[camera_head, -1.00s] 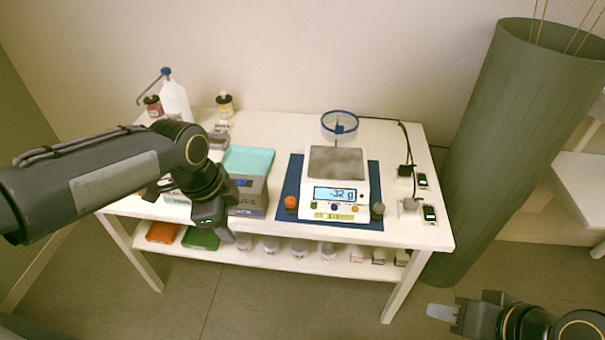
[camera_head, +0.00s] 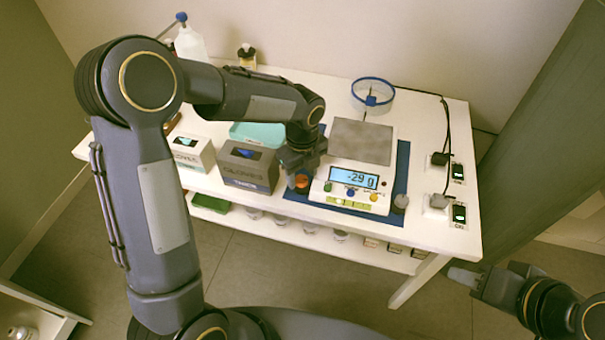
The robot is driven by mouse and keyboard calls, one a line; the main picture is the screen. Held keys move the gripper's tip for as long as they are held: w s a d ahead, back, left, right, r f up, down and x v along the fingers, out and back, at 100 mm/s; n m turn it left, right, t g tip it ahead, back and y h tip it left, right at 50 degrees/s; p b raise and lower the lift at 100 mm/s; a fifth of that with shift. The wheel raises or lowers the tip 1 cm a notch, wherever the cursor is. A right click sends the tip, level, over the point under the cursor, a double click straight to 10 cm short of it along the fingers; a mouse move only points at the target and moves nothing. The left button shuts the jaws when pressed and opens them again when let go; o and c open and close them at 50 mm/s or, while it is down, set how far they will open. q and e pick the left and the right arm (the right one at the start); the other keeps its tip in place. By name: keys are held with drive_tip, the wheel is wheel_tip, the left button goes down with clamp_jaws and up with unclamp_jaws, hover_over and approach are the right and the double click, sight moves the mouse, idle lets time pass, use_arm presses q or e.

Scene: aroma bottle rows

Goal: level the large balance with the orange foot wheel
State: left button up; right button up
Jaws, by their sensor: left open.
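The large balance (camera_head: 361,143) stands on a blue mat (camera_head: 402,160) on the white table, its display (camera_head: 354,178) reading about -29 g. The orange foot wheel (camera_head: 302,181) is at its front left corner, and a grey foot wheel (camera_head: 401,201) is at its front right. My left gripper (camera_head: 296,178) is open right at the orange wheel, with its fingers beside it and partly hiding it. I cannot tell whether the fingers touch the wheel. My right gripper (camera_head: 464,276) is low at the right, off the table; its jaw opening is unclear.
Glove boxes (camera_head: 249,166) and a teal tray (camera_head: 258,134) stand left of the balance. A blue-rimmed clear dish (camera_head: 373,94) is behind it. Plugs and sockets (camera_head: 458,213) with a black cable lie to the right. A white bottle (camera_head: 190,43) stands at the back left.

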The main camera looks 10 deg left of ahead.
use_arm(q)
drive_tip(key=shift+f, duration=0.45)
drive_tip(key=c, duration=1)
